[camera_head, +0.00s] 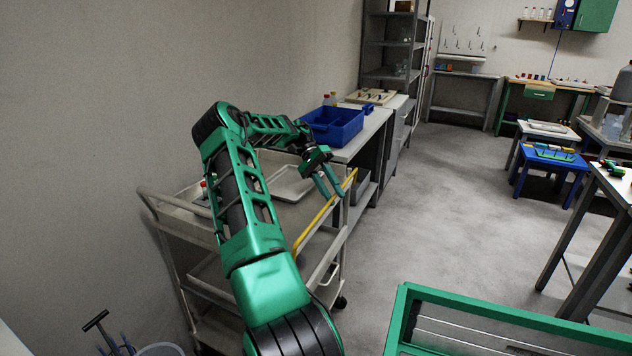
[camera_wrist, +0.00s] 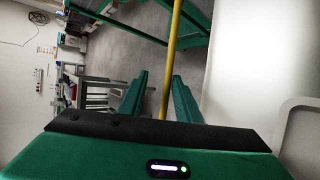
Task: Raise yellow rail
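The yellow rail (camera_head: 322,214) runs along the right side of the grey cart (camera_head: 181,209). My gripper (camera_head: 333,183) is at the rail's far part, its fingers pointing down to the right across it. In the wrist view, the yellow rail (camera_wrist: 171,55) passes between the two fingers of my gripper (camera_wrist: 159,74), closer to the right one. The fingers are open, with gaps to the rail. I cannot tell how deep the rail lies between the fingers.
A white tray (camera_head: 289,184) lies on the cart top. A blue bin (camera_head: 333,126) stands on the bench behind. A green frame (camera_head: 400,322) stands at the front right. The grey floor (camera_head: 430,200) right of the cart is clear.

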